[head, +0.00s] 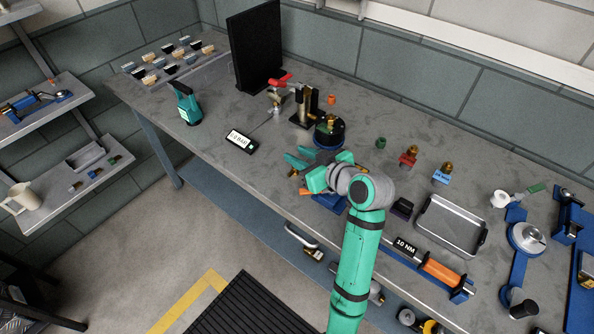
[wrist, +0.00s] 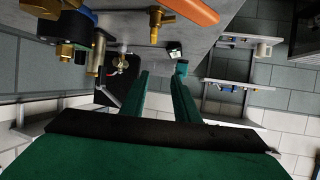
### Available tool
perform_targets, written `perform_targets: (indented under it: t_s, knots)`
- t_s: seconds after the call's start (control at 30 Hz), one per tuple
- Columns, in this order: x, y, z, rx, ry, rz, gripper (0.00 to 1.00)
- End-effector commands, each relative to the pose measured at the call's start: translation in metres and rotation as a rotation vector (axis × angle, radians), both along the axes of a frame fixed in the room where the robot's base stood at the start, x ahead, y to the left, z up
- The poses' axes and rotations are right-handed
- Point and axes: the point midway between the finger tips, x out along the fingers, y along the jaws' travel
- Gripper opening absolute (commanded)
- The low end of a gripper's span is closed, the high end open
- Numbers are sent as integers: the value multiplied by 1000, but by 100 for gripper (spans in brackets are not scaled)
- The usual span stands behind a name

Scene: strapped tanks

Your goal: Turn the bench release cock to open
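A valve with a red lever handle (head: 281,79), which I take for the release cock, stands on the bench beside a black stand with a brass cylinder (head: 299,97). A small metal fitting (head: 276,102) sits under its left end. My gripper (head: 299,160) is over the front part of the bench, nearer than the valve and apart from it. The wrist view shows its two teal fingers (wrist: 161,95) spread with nothing between them. There, a small fitting near the black panel (wrist: 118,88) may be the valve; it is too small to be sure.
A gauge display (head: 240,140) and a teal device (head: 186,104) stand left of the valve. A round black-topped item (head: 329,130) is close behind my gripper. An orange-handled brass part (wrist: 184,12) is near in the wrist view. A metal tray (head: 449,227) lies right.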

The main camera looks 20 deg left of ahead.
Motion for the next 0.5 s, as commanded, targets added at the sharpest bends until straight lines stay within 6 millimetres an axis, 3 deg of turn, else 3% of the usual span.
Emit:
perform_targets:
  t_s: [0.13, 0.5]
  knots:
    - [-20, -5, 26, -1, -5, 1, 28]
    - [-84, -22, 52, 0, -2, -1, 28]
